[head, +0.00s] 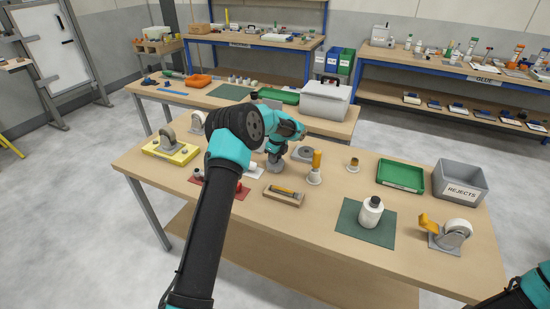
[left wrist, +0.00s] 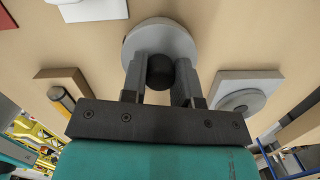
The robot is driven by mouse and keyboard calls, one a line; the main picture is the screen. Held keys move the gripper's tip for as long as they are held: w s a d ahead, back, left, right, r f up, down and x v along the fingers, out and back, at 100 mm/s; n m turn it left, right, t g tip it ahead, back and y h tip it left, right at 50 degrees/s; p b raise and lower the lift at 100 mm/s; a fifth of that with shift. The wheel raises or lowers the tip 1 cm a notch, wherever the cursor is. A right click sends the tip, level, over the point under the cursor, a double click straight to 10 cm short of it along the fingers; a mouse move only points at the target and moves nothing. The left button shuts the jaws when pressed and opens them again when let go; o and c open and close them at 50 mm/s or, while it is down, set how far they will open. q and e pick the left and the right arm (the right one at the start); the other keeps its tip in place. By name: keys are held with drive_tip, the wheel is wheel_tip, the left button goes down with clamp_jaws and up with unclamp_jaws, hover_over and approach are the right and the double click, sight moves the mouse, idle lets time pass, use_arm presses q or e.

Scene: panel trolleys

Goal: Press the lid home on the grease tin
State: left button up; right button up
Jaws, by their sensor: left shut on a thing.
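My left gripper (head: 274,149) points down over the middle of the near bench. Its fingers are shut on a black knob, seen in the left wrist view (left wrist: 161,72). The knob stands on a round grey piece (left wrist: 160,36), which also shows below the fingers in the head view (head: 275,166). I cannot tell whether this piece is the tin's lid, or whether it touches anything beneath. Next to it is a grey block with a round disc on top (head: 302,153), also in the left wrist view (left wrist: 243,98). My right gripper is out of view.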

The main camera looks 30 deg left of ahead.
use_arm(q)
drive_tip(key=o, duration=1)
drive_tip(key=shift+o, duration=0.3)
drive_tip(key=o, duration=0.4)
drive_tip(key=shift+r, duration=0.15)
drive_tip(key=shift+r, duration=3.4)
clamp_jaws()
